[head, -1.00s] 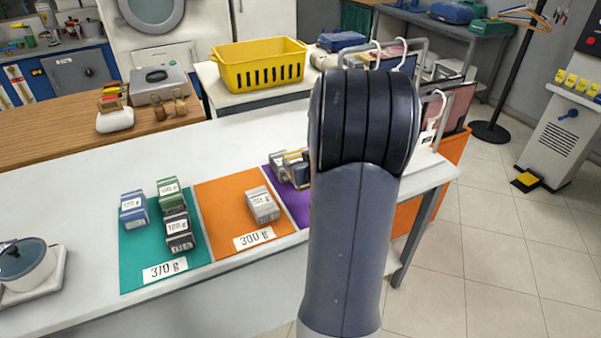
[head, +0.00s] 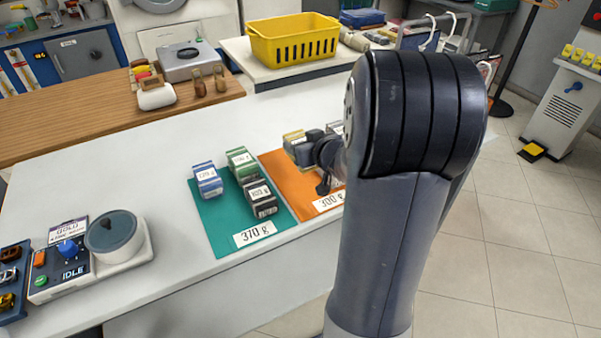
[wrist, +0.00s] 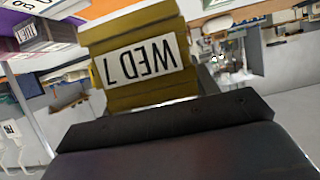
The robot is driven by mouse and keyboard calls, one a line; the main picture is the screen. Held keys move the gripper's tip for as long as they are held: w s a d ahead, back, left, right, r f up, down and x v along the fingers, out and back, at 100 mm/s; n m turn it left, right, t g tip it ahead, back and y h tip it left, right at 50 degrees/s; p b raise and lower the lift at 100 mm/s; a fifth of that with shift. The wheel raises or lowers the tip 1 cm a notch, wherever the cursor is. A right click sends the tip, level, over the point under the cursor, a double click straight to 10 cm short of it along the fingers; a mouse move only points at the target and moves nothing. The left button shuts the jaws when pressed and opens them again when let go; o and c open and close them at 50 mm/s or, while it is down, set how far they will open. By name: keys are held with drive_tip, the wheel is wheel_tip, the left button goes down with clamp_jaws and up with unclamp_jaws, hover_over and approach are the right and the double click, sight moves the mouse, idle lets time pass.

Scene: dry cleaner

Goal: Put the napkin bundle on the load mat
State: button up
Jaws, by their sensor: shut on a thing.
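My gripper (head: 322,160) is shut on an olive-yellow bundle (wrist: 140,58). Its white label reads "WED 7", upside down in the wrist view. In the head view the held bundle (head: 295,138) shows beside the dark gripper, over the back of the orange mat (head: 283,180) with a "300 g" label. My arm hides part of that mat and what lies right of it. A teal mat (head: 215,225) labelled "370 g" lies to its left, bearing a blue bundle (head: 207,180), a green one (head: 240,163) and a dark one (head: 260,197). I cannot tell which mat is the load mat.
A scale-like unit with a grey-lidded pot (head: 113,232) and an "IDLE" control box (head: 60,265) stand at the counter's left. A yellow basket (head: 293,45) is behind. A grey bundle (wrist: 40,33) shows on purple in the wrist view. White counter behind the mats is clear.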

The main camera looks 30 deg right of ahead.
drive_tip(key=shift+a+f, duration=0.2)
drive_tip(key=shift+a, duration=0.2)
wheel_tip(320, 180, down, 10)
drive_tip(key=b, duration=0.4)
drive_tip(key=shift+r, duration=0.2)
drive_tip(key=shift+f, duration=0.15)
drive_tip(key=o, duration=1)
drive_tip(key=shift+o, duration=0.2)
drive_tip(key=v, duration=0.3)
drive_tip(key=p+v, duration=0.1)
drive_tip(key=v, duration=0.3)
drive_tip(key=p+v, duration=0.1)
drive_tip(key=v, duration=0.3)
drive_tip(key=shift+s+d+r, duration=0.1)
drive_tip(key=shift+r, duration=0.25)
drive_tip(key=shift+s, duration=0.4)
